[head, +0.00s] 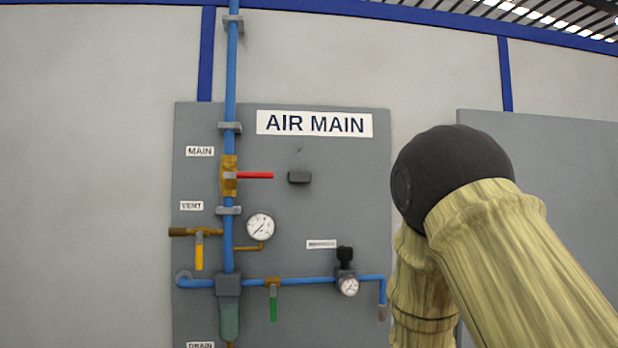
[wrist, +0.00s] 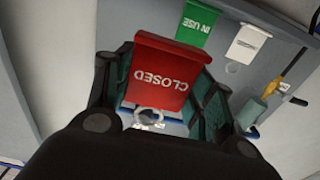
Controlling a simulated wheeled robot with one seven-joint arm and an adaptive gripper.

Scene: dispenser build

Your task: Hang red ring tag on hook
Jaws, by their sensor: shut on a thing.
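The red tag (wrist: 172,52) with white "CLOSED" lettering, upside down in the wrist view, is held between the two fingers of my gripper (wrist: 164,82), which is shut on it. A small grey ring-like shape (wrist: 149,116) shows below the tag's lower edge; I cannot tell whether it is the tag's ring. In the head view a small dark hook-like mark (head: 299,149) sits on the grey board under the "AIR MAIN" sign. The gripper and the red tag are not visible in the head view, where my arm fills the right side.
A green "IN USE" tag (wrist: 198,25) and a white tag (wrist: 247,43) are beyond the red tag. The board (head: 330,215) carries a red-handled valve (head: 254,175), a dark block (head: 299,178), gauges (head: 260,227) and blue pipes (head: 312,281).

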